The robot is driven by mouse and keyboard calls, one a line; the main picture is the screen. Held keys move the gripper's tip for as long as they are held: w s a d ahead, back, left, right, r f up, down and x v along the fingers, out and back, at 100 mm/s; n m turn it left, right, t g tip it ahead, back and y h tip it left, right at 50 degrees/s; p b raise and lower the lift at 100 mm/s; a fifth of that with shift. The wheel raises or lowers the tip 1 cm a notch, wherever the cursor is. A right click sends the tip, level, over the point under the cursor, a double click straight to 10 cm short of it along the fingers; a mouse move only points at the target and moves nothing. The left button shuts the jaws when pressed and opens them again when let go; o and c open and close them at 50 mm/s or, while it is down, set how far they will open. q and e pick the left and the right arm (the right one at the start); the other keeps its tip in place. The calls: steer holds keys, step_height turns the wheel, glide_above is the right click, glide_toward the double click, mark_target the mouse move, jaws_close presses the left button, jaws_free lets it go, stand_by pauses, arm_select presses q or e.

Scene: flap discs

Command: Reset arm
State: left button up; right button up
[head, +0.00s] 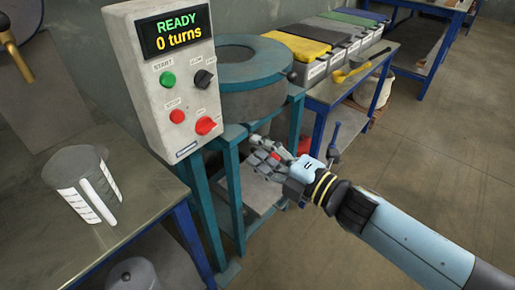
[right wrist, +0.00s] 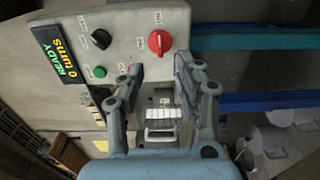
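My right gripper (head: 264,150) is in front of the blue-green stand, to the lower right of the control box (head: 165,75). In the right wrist view its two fingers (right wrist: 160,75) are spread apart with a gap between them, and no held object shows. The control box lies beyond the fingertips there, with its red knob (right wrist: 160,42) just above the gap. My right arm (head: 400,230) reaches in from the lower right of the head view. My left gripper is not in view.
The box display (head: 178,32) reads READY, 0 turns. A round grey drum (head: 250,92) stands behind the box. A grey measuring jug (head: 80,168) sits on the left table. Floor at right is clear.

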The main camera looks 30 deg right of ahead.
steer(key=s+d+f+m+g+h+b, duration=0.1)
steer(key=s+d+f+m+g+h, duration=0.3)
steer(key=f, duration=0.6)
steer(key=s+f+m+b, duration=0.25)
steer(key=s+f, duration=0.35)
steer(key=f, duration=0.4)
steer(key=s+d+f+m+g+h+b, duration=0.1)
steer(key=s+d+f+m+g+h, duration=0.25)
steer(key=f, duration=0.75)
steer(key=s+f+m+g, duration=0.4)
steer(key=s+f, duration=0.3)
steer(key=s, duration=0.7)
steer(key=s+d+f+m+g, duration=0.1)
steer(key=s+f+m+g, duration=0.3)
steer(key=s, duration=1.1)
step_height(320, 180, down, 3)
steer(key=m, duration=0.3)
steer(key=shift+m+g+b, duration=0.3)
steer(key=shift+g+b, duration=0.05)
steer(key=shift+w+y, duration=0.1)
steer(key=shift+y, duration=0.15)
steer(key=shift+c, duration=0.4)
